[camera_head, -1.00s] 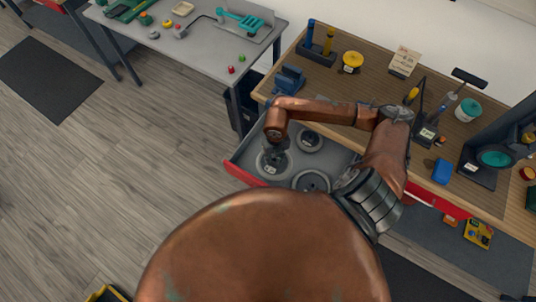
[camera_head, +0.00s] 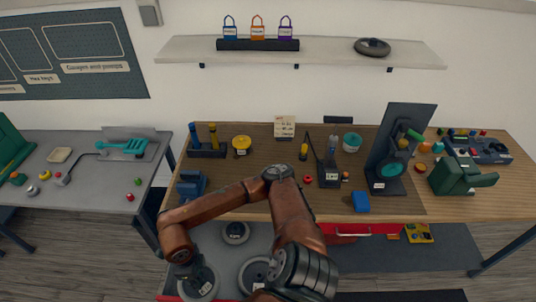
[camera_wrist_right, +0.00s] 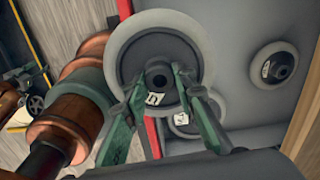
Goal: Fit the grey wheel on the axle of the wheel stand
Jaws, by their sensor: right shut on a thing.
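My right gripper (camera_head: 190,270) reaches down into the open drawer at the bottom of the head view. In the right wrist view its green fingers (camera_wrist_right: 158,80) are shut on the dark hub part of a wheel with a pale grey rim, the grey wheel (camera_wrist_right: 122,42). Whether this wheel is clear of the drawer floor I cannot tell. A tall dark stand (camera_head: 402,127) with a teal round part and a label stands at the right of the workbench; it may be the wheel stand, but I cannot make out a bare axle.
Other wheels lie in the drawer (camera_head: 222,262), one nearer the bench (camera_head: 236,232) and one to the right (camera_head: 254,275). A blue block (camera_head: 361,201), small tools and pots stand on the workbench (camera_head: 265,180). A wall shelf (camera_head: 190,50) is above.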

